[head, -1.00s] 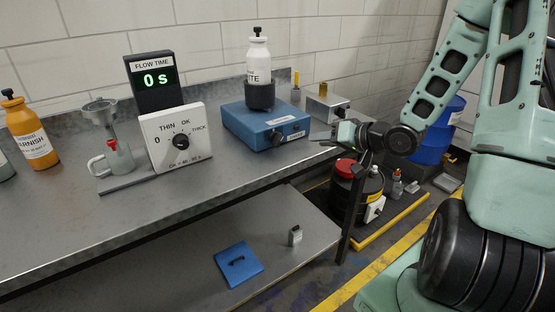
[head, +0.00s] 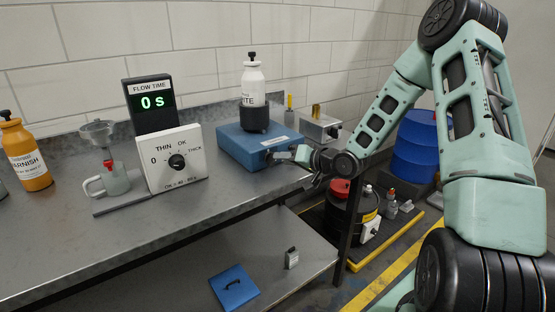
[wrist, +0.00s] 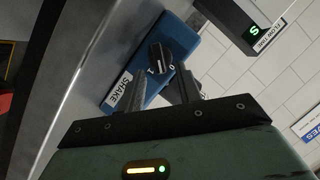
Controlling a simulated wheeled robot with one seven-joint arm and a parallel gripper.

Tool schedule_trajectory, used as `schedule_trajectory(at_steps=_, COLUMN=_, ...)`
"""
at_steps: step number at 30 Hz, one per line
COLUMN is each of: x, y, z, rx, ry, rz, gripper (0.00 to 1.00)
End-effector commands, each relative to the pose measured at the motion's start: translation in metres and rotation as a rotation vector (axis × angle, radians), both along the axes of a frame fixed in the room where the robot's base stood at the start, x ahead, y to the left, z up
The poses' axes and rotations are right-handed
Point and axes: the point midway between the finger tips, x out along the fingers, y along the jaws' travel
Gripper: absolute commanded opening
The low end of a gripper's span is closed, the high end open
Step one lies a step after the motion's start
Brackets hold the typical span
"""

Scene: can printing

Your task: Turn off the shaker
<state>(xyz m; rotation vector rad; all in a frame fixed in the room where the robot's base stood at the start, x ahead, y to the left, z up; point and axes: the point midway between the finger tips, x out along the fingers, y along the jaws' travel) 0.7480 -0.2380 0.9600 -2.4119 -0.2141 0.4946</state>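The shaker is a blue box (head: 238,150) on the bench, with a white bottle (head: 252,85) in a black holder on its top. In the wrist view the shaker's front (wrist: 182,38) carries a black knob (wrist: 160,57), a SHAKE label (wrist: 117,90) and the marks I and 0. I cannot tell for sure which mark the knob points to. My gripper (wrist: 158,88) is open and empty, its two fingers apart and pointing at the knob, which shows just beyond the tips. In the head view my gripper (head: 284,156) is at the shaker's front right and hides the knob.
A viscosity dial box (head: 177,160), a flow time display (head: 152,104) reading 0 s and a cup stand (head: 104,172) are left of the shaker. A small metal box (head: 319,126) stands behind my gripper. The bench's front edge (head: 200,228) runs below.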

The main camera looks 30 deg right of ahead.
Motion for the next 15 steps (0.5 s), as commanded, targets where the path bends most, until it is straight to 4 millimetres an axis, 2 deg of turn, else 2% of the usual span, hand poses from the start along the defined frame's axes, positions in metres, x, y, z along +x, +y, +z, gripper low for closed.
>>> schedule_trajectory(at_steps=6, x=0.027, y=0.009, z=-0.008, rx=0.001, ry=0.000, rz=0.000, gripper=0.35)
schedule_trajectory(at_steps=15, x=0.035, y=0.010, z=-0.011, rx=0.000, ry=0.001, rz=-0.001, gripper=0.35)
